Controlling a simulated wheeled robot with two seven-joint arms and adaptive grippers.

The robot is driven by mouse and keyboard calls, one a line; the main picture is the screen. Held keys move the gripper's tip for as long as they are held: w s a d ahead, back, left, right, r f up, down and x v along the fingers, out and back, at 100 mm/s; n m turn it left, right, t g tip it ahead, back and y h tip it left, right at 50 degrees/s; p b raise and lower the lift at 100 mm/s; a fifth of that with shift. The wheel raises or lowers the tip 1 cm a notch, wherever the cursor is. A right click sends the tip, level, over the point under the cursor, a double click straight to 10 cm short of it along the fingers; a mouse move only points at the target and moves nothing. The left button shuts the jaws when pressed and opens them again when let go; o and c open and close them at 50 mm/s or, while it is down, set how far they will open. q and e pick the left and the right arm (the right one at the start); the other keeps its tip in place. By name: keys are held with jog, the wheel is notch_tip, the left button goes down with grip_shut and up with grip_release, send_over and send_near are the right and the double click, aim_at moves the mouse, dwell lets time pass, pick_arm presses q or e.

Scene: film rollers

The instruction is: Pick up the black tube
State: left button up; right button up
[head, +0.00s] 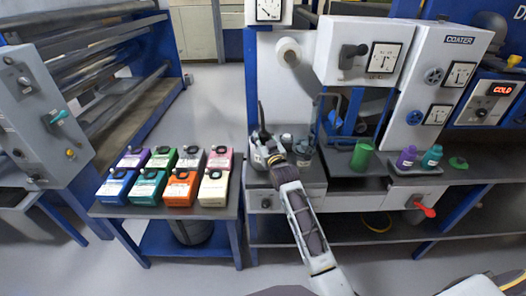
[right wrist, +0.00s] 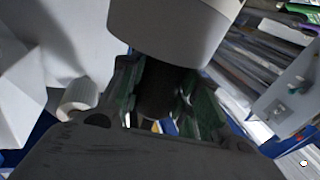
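My right arm reaches up from the bottom of the head view, and its gripper (head: 262,148) is at the left end of the coater's dark bench. A slim dark upright shape (head: 261,116) rises beside the gripper; I cannot tell whether it is the black tube or a finger. In the right wrist view, the green-padded fingers of the right gripper (right wrist: 160,100) stand apart on either side of a dark shape (right wrist: 158,96). It may be the black tube, but shadow hides whether the pads touch it. My left gripper is not in view.
Small dark jars (head: 304,151) stand just right of the gripper. A green cup (head: 361,155), a purple bottle (head: 406,157) and a teal bottle (head: 432,157) stand farther right. Several coloured boxes (head: 181,188) cover the left table. A white roll (head: 288,52) juts from the coater (head: 365,45).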

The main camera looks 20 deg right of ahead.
jog(key=c, duration=0.3)
jog(key=shift+r, duration=0.3)
jog(key=shift+c, duration=0.2)
jog(key=shift+r, duration=0.6)
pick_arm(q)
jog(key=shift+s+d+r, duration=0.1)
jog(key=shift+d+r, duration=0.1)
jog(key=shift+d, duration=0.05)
pick_arm(e)
notch_tip(320, 180, up, 8)
jog(key=shift+r, duration=0.2)
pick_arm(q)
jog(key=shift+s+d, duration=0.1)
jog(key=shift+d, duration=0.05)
